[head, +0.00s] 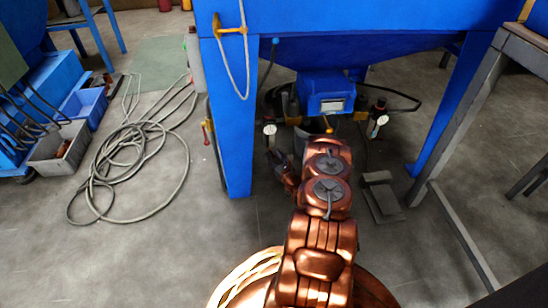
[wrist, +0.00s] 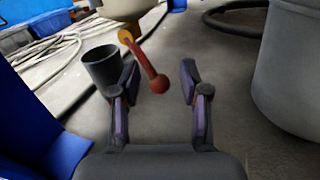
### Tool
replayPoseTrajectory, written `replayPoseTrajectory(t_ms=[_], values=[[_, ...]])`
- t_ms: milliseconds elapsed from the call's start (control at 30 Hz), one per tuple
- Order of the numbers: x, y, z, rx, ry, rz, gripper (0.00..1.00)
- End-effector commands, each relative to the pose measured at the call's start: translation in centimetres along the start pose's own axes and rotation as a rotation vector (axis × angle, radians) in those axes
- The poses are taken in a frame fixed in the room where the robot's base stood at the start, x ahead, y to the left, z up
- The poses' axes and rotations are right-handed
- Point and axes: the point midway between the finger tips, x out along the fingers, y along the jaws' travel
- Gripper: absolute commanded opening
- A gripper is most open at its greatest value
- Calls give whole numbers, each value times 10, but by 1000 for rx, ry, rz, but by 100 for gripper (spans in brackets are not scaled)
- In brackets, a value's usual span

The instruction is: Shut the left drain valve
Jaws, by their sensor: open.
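In the wrist view a red lever (wrist: 150,66) with a ball end hangs down at a slant from an orange hub, below a cream-coloured body (wrist: 122,8). My gripper (wrist: 158,80) is open, and the ball end appears between its two fingers, with gaps on both sides. Whether a finger touches it is not clear. In the head view my gripper (head: 277,160) is small and dark, under the blue machine (head: 350,18) and right of its front leg. A red handle (head: 205,132) shows left of that leg; I cannot tell whether it is the same lever.
A dark open cup or pipe (wrist: 103,68) stands beside the left finger. A large grey cylinder (wrist: 290,70) is at the right of the wrist view. The blue leg (head: 235,130) is close on the left. Hoses (head: 130,155) lie on the floor further left.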

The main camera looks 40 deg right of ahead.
Motion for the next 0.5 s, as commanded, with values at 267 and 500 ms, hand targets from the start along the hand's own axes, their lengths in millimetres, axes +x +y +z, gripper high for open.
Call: replayPoseTrajectory(t_ms=[267,500], values=[[0,0,0,0,1,1,22],[0,0,0,0,1,1,0]])
